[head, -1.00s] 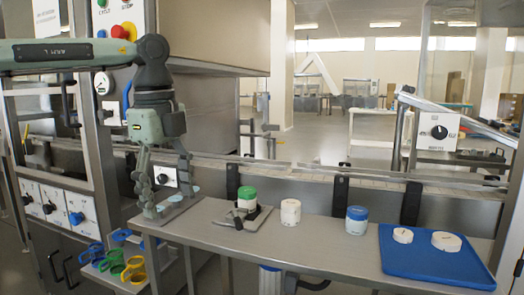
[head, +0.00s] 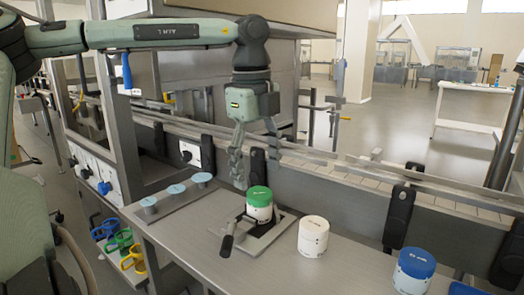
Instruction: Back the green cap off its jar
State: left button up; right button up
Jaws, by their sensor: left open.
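The green cap (head: 258,194) sits on a white jar (head: 260,214) that stands upright in a clamp fixture on the metal bench. The fixture's flat plate (head: 283,221) lies under the jar, and a dark handle (head: 227,243) sticks out at its front left. My left gripper (head: 257,174) hangs fingers down, open and empty, just above and behind the cap in the picture. Whether a finger touches the cap I cannot tell. My right gripper is not in view.
A white-topped jar (head: 313,236) and a blue-capped jar (head: 413,270) stand to the right. A blue tray (head: 463,289) shows at the lower right edge. A plate at left holds light-blue discs (head: 176,189). A conveyor rail (head: 350,171) runs behind the bench.

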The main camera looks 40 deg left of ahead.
aim_at(260, 193)
pick_arm(q)
jog(key=f, duration=0.3)
jog(key=shift+w+f, duration=0.2)
jog(key=shift+f, duration=0.55)
jog(key=shift+w, duration=0.1)
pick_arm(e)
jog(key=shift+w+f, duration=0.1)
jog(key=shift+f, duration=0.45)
